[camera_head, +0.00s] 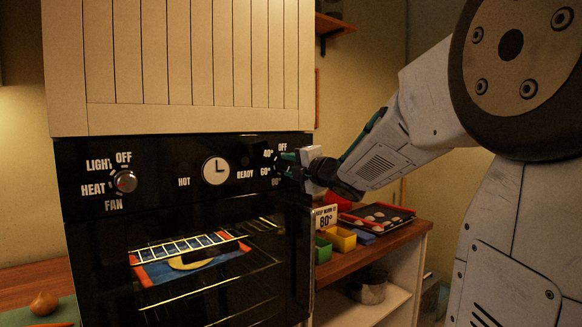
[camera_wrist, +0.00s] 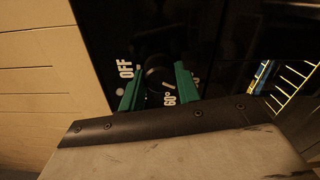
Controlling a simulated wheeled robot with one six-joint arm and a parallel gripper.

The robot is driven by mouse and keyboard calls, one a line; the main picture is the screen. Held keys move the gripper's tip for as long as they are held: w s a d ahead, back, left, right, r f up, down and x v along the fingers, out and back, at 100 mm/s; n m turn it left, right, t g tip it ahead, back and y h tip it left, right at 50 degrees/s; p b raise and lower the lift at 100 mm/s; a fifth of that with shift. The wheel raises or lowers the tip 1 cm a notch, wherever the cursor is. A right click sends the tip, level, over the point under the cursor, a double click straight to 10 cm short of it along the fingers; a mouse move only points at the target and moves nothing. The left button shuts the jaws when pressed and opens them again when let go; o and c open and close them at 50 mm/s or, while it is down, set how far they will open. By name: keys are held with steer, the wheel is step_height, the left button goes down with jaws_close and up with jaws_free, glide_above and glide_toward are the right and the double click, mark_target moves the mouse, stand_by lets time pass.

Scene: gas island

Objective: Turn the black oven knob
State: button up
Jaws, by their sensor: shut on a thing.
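The black oven knob (camera_wrist: 157,78) sits between the two green fingers of my gripper (camera_wrist: 157,86) in the wrist view. My gripper is shut on it, one finger on each side. In the head view, my gripper (camera_head: 291,165) is at the right end of the black oven's (camera_head: 95,250) control panel and hides most of this knob. Around it show the labels OFF, 40°, 60° and a partly covered 80°. The knob's pointer mark cannot be made out clearly.
A clock dial (camera_head: 216,170) is in the middle.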

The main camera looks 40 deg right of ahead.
stand_by(0.3)
steer(key=o, duration=1)
steer(key=s, duration=0.7)
steer(key=shift+s, duration=0.4)
steer(key=shift+d+f, duration=0.1)
steer(key=shift+d, duration=0.05)
